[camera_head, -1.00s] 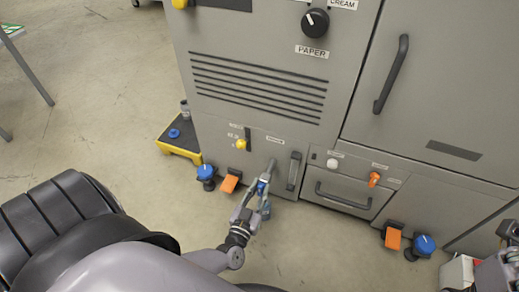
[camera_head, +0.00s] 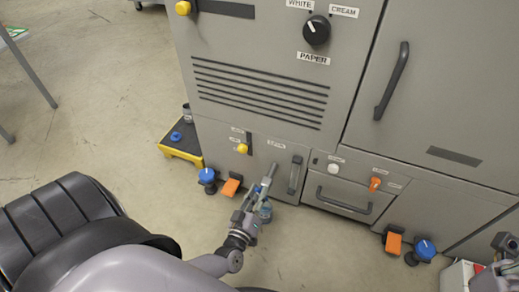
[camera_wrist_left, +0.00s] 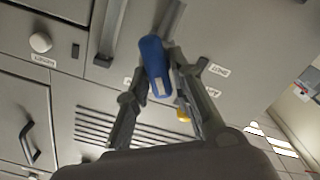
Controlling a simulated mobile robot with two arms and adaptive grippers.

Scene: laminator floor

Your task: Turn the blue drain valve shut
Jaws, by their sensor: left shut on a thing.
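The blue drain valve handle (camera_wrist_left: 157,66) shows in the left wrist view as a short blue lever with a pale patch near its end, beside a grey metal pipe (camera_wrist_left: 171,20). My left gripper (camera_wrist_left: 160,88) has one finger on each side of the blue handle and is shut on it. In the head view my left gripper (camera_head: 260,198) is low at the machine's front, by a grey pipe (camera_head: 269,172). There the fingers hide most of the blue handle. Part of my right arm's end (camera_head: 507,243) shows at the right edge, its fingers not clear.
The grey machine (camera_head: 255,50) fills the back. A vertical gauge (camera_head: 295,174) stands just right of the gripper. Blue-topped feet (camera_head: 207,175) and orange pedals (camera_head: 231,186) sit at floor level. A yellow-edged step (camera_head: 185,153) stands left. The floor in front is open.

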